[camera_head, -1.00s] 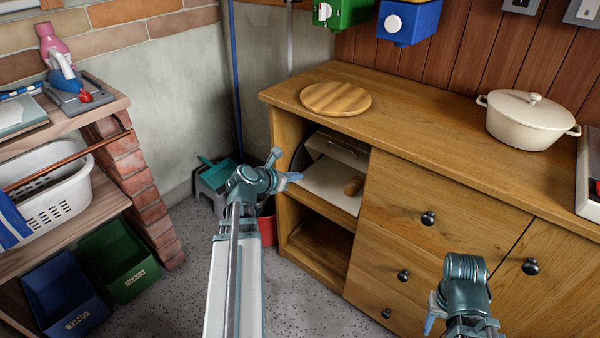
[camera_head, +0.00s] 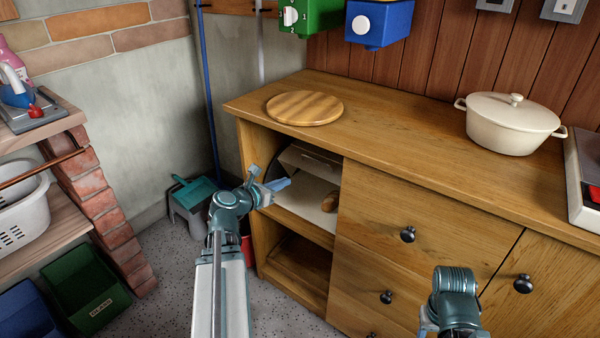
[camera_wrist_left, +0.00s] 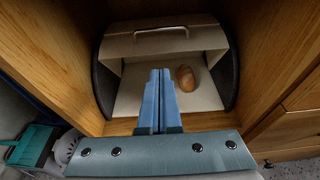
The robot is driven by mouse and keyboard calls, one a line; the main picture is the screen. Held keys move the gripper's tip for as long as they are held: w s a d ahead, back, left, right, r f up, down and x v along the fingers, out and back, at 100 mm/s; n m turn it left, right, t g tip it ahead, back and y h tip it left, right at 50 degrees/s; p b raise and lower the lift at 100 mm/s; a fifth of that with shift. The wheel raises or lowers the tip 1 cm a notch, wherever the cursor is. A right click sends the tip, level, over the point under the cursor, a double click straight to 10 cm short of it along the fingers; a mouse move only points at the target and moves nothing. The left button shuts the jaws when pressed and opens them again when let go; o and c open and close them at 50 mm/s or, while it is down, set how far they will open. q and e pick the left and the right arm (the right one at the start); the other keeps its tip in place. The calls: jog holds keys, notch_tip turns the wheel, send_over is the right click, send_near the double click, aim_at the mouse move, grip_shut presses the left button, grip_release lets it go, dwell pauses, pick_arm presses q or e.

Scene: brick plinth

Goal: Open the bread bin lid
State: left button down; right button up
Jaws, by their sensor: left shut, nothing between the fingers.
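The bread bin stands in the upper open shelf of the wooden cabinet. Its beige lid (camera_wrist_left: 168,45) with a bar handle (camera_wrist_left: 160,31) is raised at the top of the bin, and the front below it is open. The lid also shows in the head view (camera_head: 314,160). A loaf of bread (camera_wrist_left: 186,78) lies inside on the pale floor. My left gripper (camera_head: 285,184) is shut and empty at the shelf opening; its blue fingers (camera_wrist_left: 160,76) point into the bin below the lid, contact unclear. My right gripper (camera_head: 428,322) is low at right, its fingers mostly hidden.
Cabinet side walls (camera_wrist_left: 262,60) closely flank the bin. Drawers with black knobs (camera_head: 408,234) are to the right. A round board (camera_head: 305,107) and a white pot (camera_head: 512,125) stand on top.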

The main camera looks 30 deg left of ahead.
pick_arm(q)
jog(key=b, duration=0.3)
send_near(312, 171)
jog(key=w, duration=0.4)
jog(key=shift+w+d+r+p, duration=0.1)
jog(key=shift+w+r+p, duration=0.25)
jog(key=shift+w+p, duration=0.35)
jog(key=shift+w+d+r+p, duration=0.1)
jog(key=shift+w+r+p, duration=0.4)
jog(key=shift+w, duration=0.3)
jog(key=shift+f, duration=0.15)
jog(key=w, duration=0.1)
jog(key=w+r+p, duration=0.1)
jog(key=w, duration=0.1)
jog(key=shift+r, duration=0.25)
jog(key=shift+s+f, duration=0.1)
jog(key=shift+d, duration=0.1)
